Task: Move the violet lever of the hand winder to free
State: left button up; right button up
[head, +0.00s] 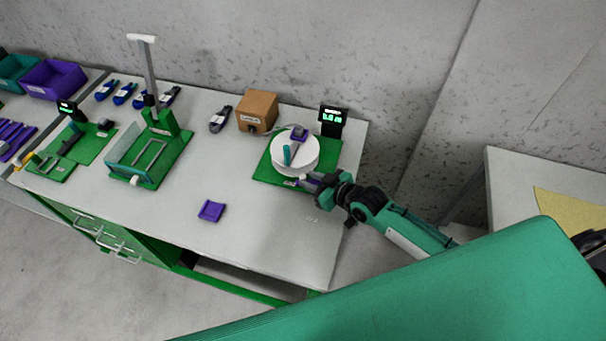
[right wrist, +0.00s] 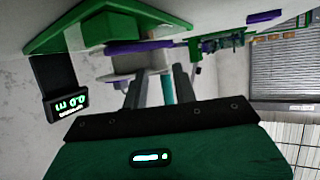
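The hand winder has a green base (head: 271,175), a white drum (head: 297,158) and a teal crank handle (head: 287,155), near the right end of the table. A violet lever (head: 308,181) shows at the drum's near edge, partly hidden by my right gripper (head: 317,184). In the right wrist view, a violet bar (right wrist: 140,47) lies past the tips of my right gripper (right wrist: 154,75). Its fingers stand apart, and the teal handle (right wrist: 167,90) shows beyond them. I cannot tell whether a finger touches the lever. My left gripper is not in view.
A display (head: 333,121) stands behind the winder, with a cardboard box (head: 257,111) to its left. A violet tray (head: 211,211) lies on the table (head: 255,235) at front. A green stand (head: 150,155) is further left. The table's right edge is close to my right arm.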

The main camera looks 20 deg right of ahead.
aim_at(304, 177)
jog(key=shift+x, duration=1.95)
jog(key=shift+c, duration=0.2)
grip_shut()
